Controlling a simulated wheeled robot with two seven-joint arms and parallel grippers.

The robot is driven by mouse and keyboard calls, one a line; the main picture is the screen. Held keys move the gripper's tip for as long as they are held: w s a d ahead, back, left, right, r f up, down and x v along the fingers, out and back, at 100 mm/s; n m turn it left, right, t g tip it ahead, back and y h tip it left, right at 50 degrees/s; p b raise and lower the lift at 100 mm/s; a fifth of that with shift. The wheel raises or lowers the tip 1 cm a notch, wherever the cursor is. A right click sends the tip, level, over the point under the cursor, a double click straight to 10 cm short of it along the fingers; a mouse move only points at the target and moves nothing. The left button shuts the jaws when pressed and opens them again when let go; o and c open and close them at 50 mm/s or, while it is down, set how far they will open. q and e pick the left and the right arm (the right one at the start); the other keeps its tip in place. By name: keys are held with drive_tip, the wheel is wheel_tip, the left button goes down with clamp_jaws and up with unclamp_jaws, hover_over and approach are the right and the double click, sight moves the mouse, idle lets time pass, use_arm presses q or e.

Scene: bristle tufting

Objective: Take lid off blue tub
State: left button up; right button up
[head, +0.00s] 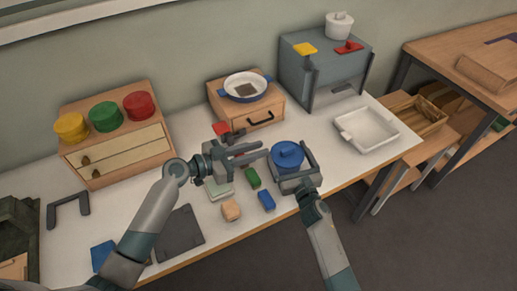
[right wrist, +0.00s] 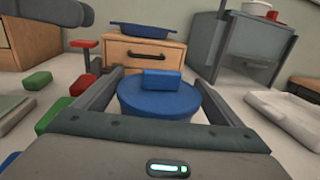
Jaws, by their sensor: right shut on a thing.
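The blue tub (head: 286,163) stands on the white table, right of the middle. Its blue lid (right wrist: 160,97), with a block-shaped blue knob (right wrist: 162,79), sits on top of it. My right gripper (head: 289,158) is shut on the tub, with one finger on each side; the right wrist view shows the fingers flanking it below the knob. My left gripper (head: 262,149) is just left of the tub, its two fingers apart and pointing at it, with nothing between them. The lower part of the tub is hidden by my right gripper.
Small green (head: 252,178) and blue (head: 267,200) blocks and a tan block (head: 231,211) lie in front. A wooden drawer box (head: 262,108) bearing a blue-rimmed pan (head: 263,78) stands behind. A white tray (head: 367,145) is at right, with clear table between it and the tub.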

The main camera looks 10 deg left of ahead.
drive_tip(key=o, duration=1.3)
drive_tip(key=shift+s+d, duration=0.1)
drive_tip(key=shift+s, duration=0.05)
use_arm(q)
wheel_tip(320, 180, down, 3)
drive_tip(key=b, duration=0.3)
use_arm(e)
drive_tip(key=v, duration=1.7)
drive_tip(key=shift+s, duration=0.1)
